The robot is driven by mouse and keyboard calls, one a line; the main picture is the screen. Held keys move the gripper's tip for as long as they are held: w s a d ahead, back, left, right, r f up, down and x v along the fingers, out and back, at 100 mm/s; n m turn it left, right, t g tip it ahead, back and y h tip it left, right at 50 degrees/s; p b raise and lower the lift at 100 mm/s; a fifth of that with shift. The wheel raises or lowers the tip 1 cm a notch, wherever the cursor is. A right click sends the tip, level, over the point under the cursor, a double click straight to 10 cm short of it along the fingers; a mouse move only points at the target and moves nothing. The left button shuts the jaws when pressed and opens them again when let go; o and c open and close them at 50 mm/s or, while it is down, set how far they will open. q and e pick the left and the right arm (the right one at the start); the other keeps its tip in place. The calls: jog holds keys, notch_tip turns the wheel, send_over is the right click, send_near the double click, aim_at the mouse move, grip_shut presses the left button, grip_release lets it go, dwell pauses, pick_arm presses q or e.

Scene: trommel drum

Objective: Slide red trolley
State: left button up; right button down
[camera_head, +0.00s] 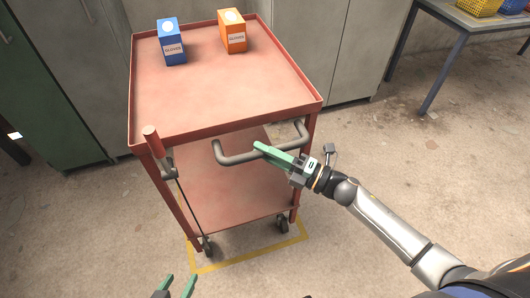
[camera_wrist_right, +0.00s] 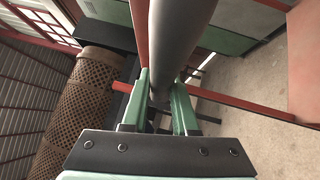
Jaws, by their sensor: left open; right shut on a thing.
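The red trolley (camera_head: 218,92) stands in the middle of the head view, with a top tray, a lower shelf and wheels. A grey bar handle (camera_head: 235,158) sticks out from its near side. In the right wrist view the grey handle (camera_wrist_right: 178,35) runs between the green fingers (camera_wrist_right: 160,95). A lever with a red grip (camera_head: 153,141) stands at the trolley's near left corner. My left gripper (camera_head: 177,284) is open and empty at the bottom edge, apart from the trolley.
A blue glove box (camera_head: 171,42) and an orange glove box (camera_head: 232,31) stand on the top tray. Yellow floor tape (camera_head: 248,258) lies around the wheels. Grey cabinets (camera_head: 300,45) stand behind, and a table (camera_head: 470,18) stands at the right. Floor at the right is clear.

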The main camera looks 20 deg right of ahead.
pick_arm(q)
jog(key=shift+w, duration=0.1)
pick_arm(e)
jog(key=shift+s+f, duration=0.1)
jog(key=shift+s, duration=0.05)
jog(key=c, duration=0.7)
grip_release()
pick_arm(q)
jog(key=shift+w+r, duration=0.2)
jog(key=shift+r, duration=0.05)
jog(key=shift+s+f+b, duration=0.3)
jog(key=shift+s+f, duration=0.05)
jog(key=shift+f, duration=0.05)
pick_arm(e)
jog(key=shift+v, duration=6.3)
pick_arm(q)
jog(key=shift+w, duration=0.15)
jog(key=shift+r, duration=0.1)
